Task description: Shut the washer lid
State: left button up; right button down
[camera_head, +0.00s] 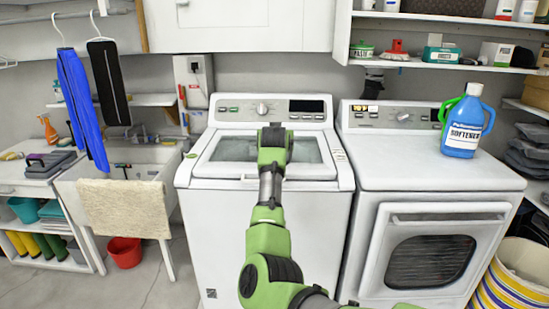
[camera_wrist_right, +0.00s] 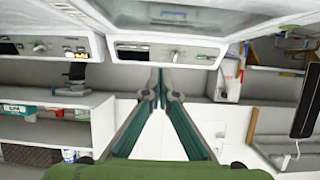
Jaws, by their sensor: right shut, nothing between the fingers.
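The white top-loading washer (camera_head: 230,235) stands in the middle of the head view. Its lid (camera_head: 222,150), with a glass window, lies down level with the washer top, and I see no raised panel. My right arm crosses in front of the lid's middle and hides part of it. My right gripper (camera_wrist_right: 160,85) shows in the right wrist view with its fingers together and nothing between them. In the head view its fingertips are hidden behind the wrist. The washer's control panel (camera_wrist_right: 150,53) shows beyond the fingertips in the wrist view. My left gripper is out of view.
A front-loading dryer (camera_head: 385,270) stands close on the right, with a blue softener bottle (camera_head: 463,132) on top. A sink (camera_head: 130,165) with a draped towel (camera_head: 125,207) is on the left. A shelf (camera_head: 440,66) hangs above the dryer.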

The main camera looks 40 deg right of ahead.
jog(key=s+a+f+b, duration=0.1)
jog(key=s+a+f, duration=0.4)
jog(key=shift+s+f+b, duration=0.25)
jog(key=shift+s+b, duration=0.1)
jog(key=shift+b, duration=0.05)
